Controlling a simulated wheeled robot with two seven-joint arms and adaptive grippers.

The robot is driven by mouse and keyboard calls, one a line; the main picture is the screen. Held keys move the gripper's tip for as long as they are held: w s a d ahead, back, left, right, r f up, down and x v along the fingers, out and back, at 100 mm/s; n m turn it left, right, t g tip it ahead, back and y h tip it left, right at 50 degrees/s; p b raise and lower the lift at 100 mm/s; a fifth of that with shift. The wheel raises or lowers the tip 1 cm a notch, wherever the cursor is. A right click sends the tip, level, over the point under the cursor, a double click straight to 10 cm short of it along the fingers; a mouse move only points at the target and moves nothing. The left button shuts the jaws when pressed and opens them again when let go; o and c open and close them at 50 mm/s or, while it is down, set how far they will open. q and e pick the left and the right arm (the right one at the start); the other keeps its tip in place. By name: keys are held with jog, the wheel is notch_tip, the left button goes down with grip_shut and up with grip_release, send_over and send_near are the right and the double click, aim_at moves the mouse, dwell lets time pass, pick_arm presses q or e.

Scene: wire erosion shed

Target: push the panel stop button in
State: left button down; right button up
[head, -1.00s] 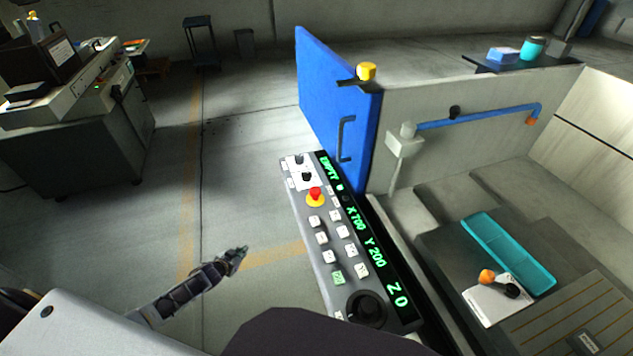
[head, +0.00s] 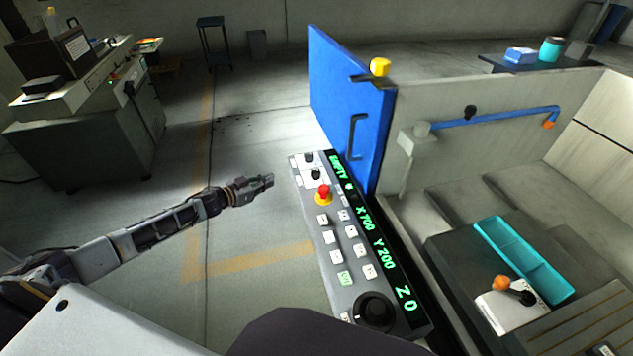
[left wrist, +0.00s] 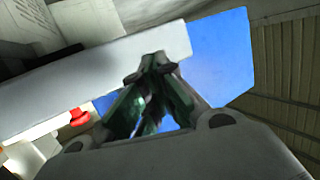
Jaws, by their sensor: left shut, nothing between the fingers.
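The panel stop button (head: 323,192) is a red mushroom head on a yellow collar, on the grey control panel (head: 329,222) beside the green display. My left gripper (head: 268,181) is shut and empty, to the left of the panel and apart from the button. In the left wrist view the closed fingertips (left wrist: 155,62) point at the grey panel side and the blue door. A red piece (left wrist: 80,116), which looks like the button, shows at the left there, partly cut off by the panel edge. My right gripper is not in view.
A blue door (head: 350,105) with a handle stands behind the panel. White keys, black knobs and a large black dial (head: 374,310) sit near the button. The machine's tank with a teal tray (head: 520,258) lies to the right. The floor left of the panel is clear.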

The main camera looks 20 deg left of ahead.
pick_arm(q)
jog(key=s+d+r+m+g+h+b, duration=0.1)
jog(key=s+d+r+m+g+h, duration=0.1)
jog(key=r, duration=0.5)
jog(key=s+d+r+m+g+h+b, duration=0.1)
jog(key=s+d+r+g+h, duration=0.2)
jog(key=s+d+r, duration=0.3)
jog(key=shift+d+r+m+h, duration=0.45)
jog(key=shift+d+r, duration=0.45)
jog(key=shift+d, duration=0.45)
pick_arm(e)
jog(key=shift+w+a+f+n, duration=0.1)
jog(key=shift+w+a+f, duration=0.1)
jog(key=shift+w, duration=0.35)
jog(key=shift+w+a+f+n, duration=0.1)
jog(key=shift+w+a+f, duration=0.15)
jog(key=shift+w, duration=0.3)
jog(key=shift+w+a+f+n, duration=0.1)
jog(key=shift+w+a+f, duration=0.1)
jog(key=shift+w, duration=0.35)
pick_arm(q)
jog(key=shift+w+d, duration=0.15)
jog(key=shift+w, duration=0.05)
